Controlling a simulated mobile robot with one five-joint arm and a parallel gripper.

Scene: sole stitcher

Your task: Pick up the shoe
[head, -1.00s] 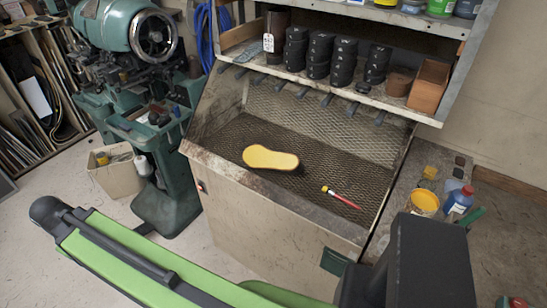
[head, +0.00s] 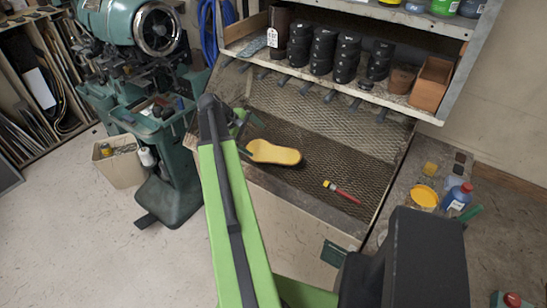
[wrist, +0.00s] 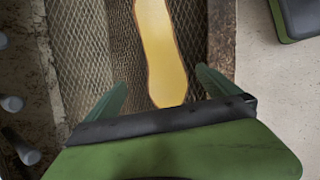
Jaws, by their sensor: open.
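The shoe shows as a yellow, sole-shaped piece (head: 275,153) lying flat on the metal mesh of the workbench tray in the head view. In the wrist view the yellow piece (wrist: 160,55) runs from the top edge down to between my fingers. My gripper (wrist: 160,85) is open, with one green finger on each side of the piece's near end. The piece's tip meets the dark edge of my gripper in that view; I cannot tell whether they touch. In the head view my gripper (head: 242,135) is by the left end of the piece, partly hidden by my arm.
A red tool with a yellow end (head: 343,192) lies on the mesh tray (head: 320,165) to the right. A shelf (head: 340,82) with black rolls overhangs the back. A yellow tub (head: 425,198) and blue bottle (head: 457,197) stand on the right side. A green machine (head: 165,125) stands left.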

